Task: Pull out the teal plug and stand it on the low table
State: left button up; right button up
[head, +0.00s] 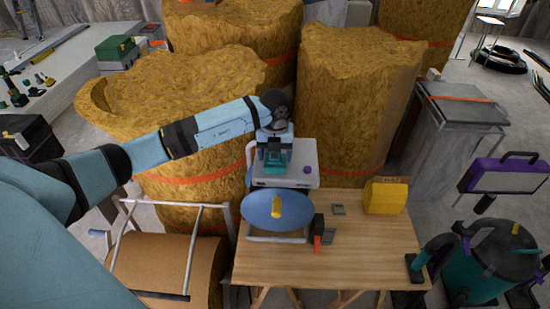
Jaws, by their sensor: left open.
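The teal plug (274,161) sits on the top of a pale grey box unit (300,176) at the back left of the wooden table. My left gripper (274,152) is open and directly over the plug, with its fingers close around or beside it. I cannot tell whether they touch it, and the gripper hides part of the plug. The low table (370,250) looks to be this wooden one, with bare wood at its front and right. My right gripper is not in view.
A blue disc (262,212) with a yellow handle stands before the box. Insulation rolls (350,110) stand close behind. A teal bucket (490,262) is at right.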

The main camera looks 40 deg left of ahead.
pick_arm(q)
jog(key=c, duration=1.2)
jog(key=shift+w+r+p, duration=0.1)
jog(key=shift+r+p, duration=0.25)
jog(key=shift+r, duration=0.6)
jog(key=shift+r+p, duration=1.55)
jog(key=shift+r, duration=0.55)
